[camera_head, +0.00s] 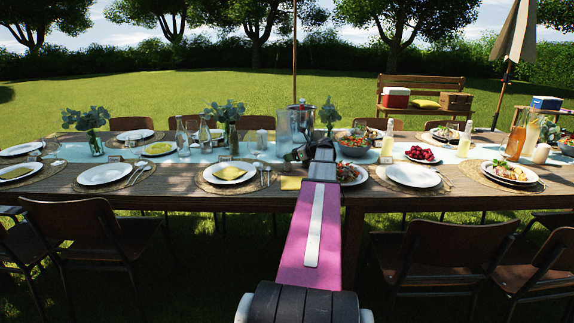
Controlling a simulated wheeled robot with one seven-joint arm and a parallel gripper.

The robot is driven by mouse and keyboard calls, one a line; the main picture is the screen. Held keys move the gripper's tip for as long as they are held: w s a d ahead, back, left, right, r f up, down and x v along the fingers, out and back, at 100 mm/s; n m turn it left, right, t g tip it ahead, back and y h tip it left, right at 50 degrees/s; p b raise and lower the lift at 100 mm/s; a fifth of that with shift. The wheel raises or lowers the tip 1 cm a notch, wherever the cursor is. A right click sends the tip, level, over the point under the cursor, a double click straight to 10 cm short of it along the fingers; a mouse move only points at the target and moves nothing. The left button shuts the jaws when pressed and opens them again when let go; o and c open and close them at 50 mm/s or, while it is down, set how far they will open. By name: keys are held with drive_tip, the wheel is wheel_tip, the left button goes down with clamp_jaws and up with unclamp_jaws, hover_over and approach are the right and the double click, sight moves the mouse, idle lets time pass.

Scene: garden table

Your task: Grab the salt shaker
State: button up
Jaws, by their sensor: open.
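My pink arm reaches forward over the near edge of the long wooden table (215,198). My gripper (299,155) is at its far end, above the middle of the table, small and dark; it is open, and I see nothing held in it. A small greyish upright item (262,139) stands on the table runner to the left of my gripper; it may be the salt shaker, but it is too small to tell. My arm and gripper hide part of the table behind them.
Chairs (85,235) line the near side.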

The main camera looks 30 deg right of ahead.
drive_tip(key=x, duration=0.5)
drive_tip(key=shift+c, duration=0.4)
drive_tip(key=c, duration=1)
